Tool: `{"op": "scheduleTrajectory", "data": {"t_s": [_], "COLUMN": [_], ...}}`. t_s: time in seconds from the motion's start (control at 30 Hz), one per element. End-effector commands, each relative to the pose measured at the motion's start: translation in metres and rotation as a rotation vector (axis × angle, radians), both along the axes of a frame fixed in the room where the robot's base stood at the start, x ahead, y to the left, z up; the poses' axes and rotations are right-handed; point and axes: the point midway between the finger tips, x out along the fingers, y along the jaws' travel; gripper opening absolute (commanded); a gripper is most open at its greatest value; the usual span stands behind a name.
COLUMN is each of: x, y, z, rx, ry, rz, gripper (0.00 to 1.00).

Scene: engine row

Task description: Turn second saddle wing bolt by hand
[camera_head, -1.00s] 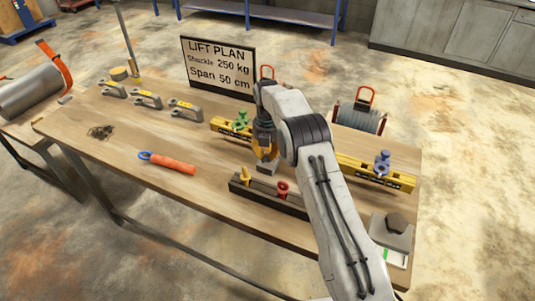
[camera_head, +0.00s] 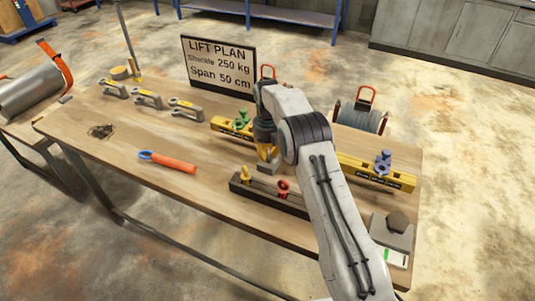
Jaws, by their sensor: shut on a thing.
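My gripper (camera_head: 267,154), with yellow-orange fingers, points down at a small grey block (camera_head: 267,168) in front of the yellow beam (camera_head: 350,169). It is shut on a small part just above this block, at the place of a wing bolt. The fingers hide most of that part, so its shape and angle cannot be made out. A green fitting (camera_head: 241,121) sits on the beam left of my gripper. A blue fitting (camera_head: 383,162) sits near the beam's right end. My arm hides the beam's middle.
A dark rack (camera_head: 268,194) with a yellow pin and a red ring piece lies close in front of my gripper. An orange tool (camera_head: 172,163), several grey shackles (camera_head: 148,99) and a sign (camera_head: 217,66) are farther left.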

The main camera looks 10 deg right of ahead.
Motion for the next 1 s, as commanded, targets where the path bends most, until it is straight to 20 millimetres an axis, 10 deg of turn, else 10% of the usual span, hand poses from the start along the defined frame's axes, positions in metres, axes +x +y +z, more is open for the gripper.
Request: {"op": "scheduleTrajectory", "data": {"t_s": [0.53,0.8,1.0], "x": [-0.0046,-0.0030,-0.0019], "y": [0.0000,0.0000,0.0000], "z": [-0.0074,-0.0051,-0.0032], "rx": [-0.002,-0.001,-0.001], "ry": [0.019,0.012,0.008], "rz": [0.025,0.024,0.024], "gripper": [0.00,0.35,0.38]}}
